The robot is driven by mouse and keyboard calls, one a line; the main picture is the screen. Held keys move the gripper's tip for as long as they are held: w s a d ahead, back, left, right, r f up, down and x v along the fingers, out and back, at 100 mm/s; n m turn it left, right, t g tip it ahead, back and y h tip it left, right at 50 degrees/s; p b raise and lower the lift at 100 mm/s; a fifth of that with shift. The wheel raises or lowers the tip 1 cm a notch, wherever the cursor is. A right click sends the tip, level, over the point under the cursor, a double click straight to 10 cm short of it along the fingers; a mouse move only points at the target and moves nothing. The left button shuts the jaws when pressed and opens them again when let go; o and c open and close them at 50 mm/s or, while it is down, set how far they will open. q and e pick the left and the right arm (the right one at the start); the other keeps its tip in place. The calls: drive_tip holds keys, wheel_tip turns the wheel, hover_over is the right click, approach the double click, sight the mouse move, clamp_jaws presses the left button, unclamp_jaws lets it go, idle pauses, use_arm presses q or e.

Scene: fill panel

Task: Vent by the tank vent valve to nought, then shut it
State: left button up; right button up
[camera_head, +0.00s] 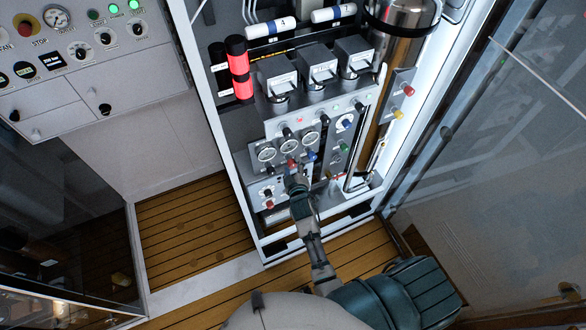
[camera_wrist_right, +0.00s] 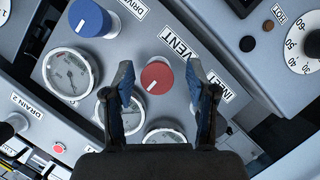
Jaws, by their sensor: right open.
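The vent valve is a red round knob (camera_wrist_right: 157,77) beside a VENT label (camera_wrist_right: 180,42), on a grey panel. A short white mark on it points to the lower left in the wrist view. My right gripper (camera_wrist_right: 159,68) is open, with one finger on each side of the knob; I cannot tell whether they touch it. In the head view my right gripper (camera_head: 295,176) is at the lower part of the panel, just below the red knob (camera_head: 291,163). Round gauges (camera_wrist_right: 71,74) are next to the knob; their readings are too small to tell. My left gripper is out of view.
An INLET label (camera_wrist_right: 222,88) is to the right, partly behind a finger. A white dial (camera_wrist_right: 305,42) is at the far right. The cabinet frame (camera_head: 220,140) edges the panel; wooden floor (camera_head: 195,230) lies below.

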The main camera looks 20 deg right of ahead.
drive_tip(key=v, duration=1.2)
drive_tip(key=s+a+f+g+y+b, duration=0.1)
drive_tip(key=s+a+f+g+y, duration=0.15)
drive_tip(key=f, duration=0.85)
drive_tip(key=s+a+f+g+y+b, duration=0.15)
drive_tip(key=a+f, duration=0.25)
drive_tip(key=f, duration=0.7)
drive_tip(key=s+f+g, duration=0.2)
drive_tip(key=s+f, duration=0.4)
drive_tip(key=f, duration=0.3)
drive_tip(key=s+f+g, duration=0.2)
drive_tip(key=s+f, duration=0.4)
drive_tip(key=f, duration=0.2)
drive_tip(key=s+d+f+m+g, duration=0.1)
drive_tip(key=s+d+f, duration=0.2)
drive_tip(key=s+f, duration=0.2)
drive_tip(key=s+d+f+m+g+b, duration=0.1)
drive_tip(key=s+d+f+g, duration=0.1)
drive_tip(key=s, duration=0.9)
drive_tip(key=s+d+f+m+g+b, duration=0.1)
drive_tip(key=s+d+f+m+g, duration=0.1)
drive_tip(key=s+d+f, duration=0.2)
drive_tip(key=s+f, duration=0.3)
drive_tip(key=s, duration=0.1)
drive_tip(key=shift+s+d+f, duration=0.4)
